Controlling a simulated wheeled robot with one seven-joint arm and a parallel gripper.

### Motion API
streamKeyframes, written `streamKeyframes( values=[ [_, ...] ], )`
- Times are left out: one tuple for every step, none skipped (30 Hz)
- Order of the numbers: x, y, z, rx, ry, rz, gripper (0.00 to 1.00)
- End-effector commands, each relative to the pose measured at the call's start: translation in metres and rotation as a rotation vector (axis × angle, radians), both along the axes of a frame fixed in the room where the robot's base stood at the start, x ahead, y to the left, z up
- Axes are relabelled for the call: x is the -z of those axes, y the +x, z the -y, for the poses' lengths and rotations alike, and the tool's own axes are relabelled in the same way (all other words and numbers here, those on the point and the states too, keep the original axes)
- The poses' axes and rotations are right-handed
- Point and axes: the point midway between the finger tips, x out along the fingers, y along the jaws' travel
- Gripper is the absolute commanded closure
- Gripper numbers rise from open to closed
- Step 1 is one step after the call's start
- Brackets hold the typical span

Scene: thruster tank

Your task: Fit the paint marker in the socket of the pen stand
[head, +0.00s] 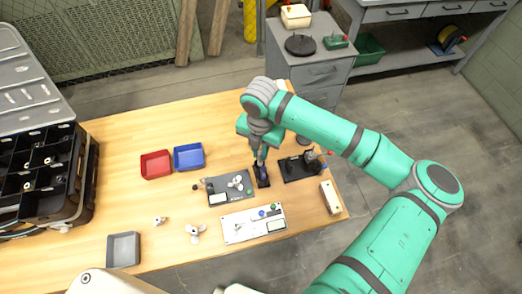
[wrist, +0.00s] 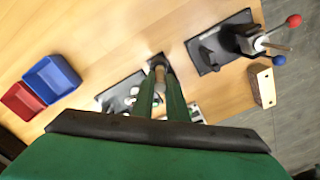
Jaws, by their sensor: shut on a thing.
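My gripper (head: 260,160) points down over the wooden table, near its right end. In the wrist view its two green fingers (wrist: 160,88) are closed on a slim object, taken as the paint marker (wrist: 159,66), of which only a small pale end shows between the tips. The small dark pen stand (head: 263,182) is directly below the gripper in the head view; its dark edge (wrist: 154,57) shows just past the fingertips in the wrist view. The gripper hides the socket, so I cannot tell whether the marker is in it or above it.
A black fixture with a lever (head: 296,167) stands close to the right, with a wooden block (head: 330,197) beyond. A dark panel (head: 217,198) and white panel (head: 240,226) lie nearby. Red (head: 156,165) and blue (head: 188,157) bins stand left.

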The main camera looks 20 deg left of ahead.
Motion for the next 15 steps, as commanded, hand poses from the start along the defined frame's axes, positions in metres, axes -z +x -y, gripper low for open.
streamKeyframes(
  values=[
    [0.001, 0.000, 0.000, 0.000, -0.004, 0.001, 1.00],
    [0.002, 0.000, 0.000, -0.001, -0.004, 0.001, 1.00],
    [0.003, 0.000, -0.001, -0.002, -0.004, 0.001, 1.00],
    [0.004, 0.000, -0.001, -0.002, -0.004, 0.001, 1.00],
    [0.005, -0.001, -0.001, -0.002, -0.004, 0.000, 1.00],
    [0.006, -0.001, -0.002, -0.003, -0.003, 0.000, 1.00],
    [0.006, -0.001, -0.002, -0.003, -0.003, 0.000, 1.00],
    [0.007, -0.001, -0.002, -0.003, -0.003, 0.000, 1.00],
    [0.008, -0.001, -0.002, -0.002, -0.003, 0.000, 1.00],
    [0.009, -0.001, -0.001, -0.001, -0.003, -0.001, 1.00],
    [0.010, -0.002, -0.001, -0.001, -0.003, 0.000, 1.00],
    [0.011, -0.002, -0.001, 0.000, -0.003, 0.000, 1.00],
    [0.011, -0.002, -0.001, 0.001, -0.003, 0.000, 1.00],
    [0.012, -0.002, 0.000, 0.001, -0.003, 0.000, 1.00],
    [0.013, -0.001, 0.000, 0.002, -0.003, 0.000, 1.00]
  ],
)
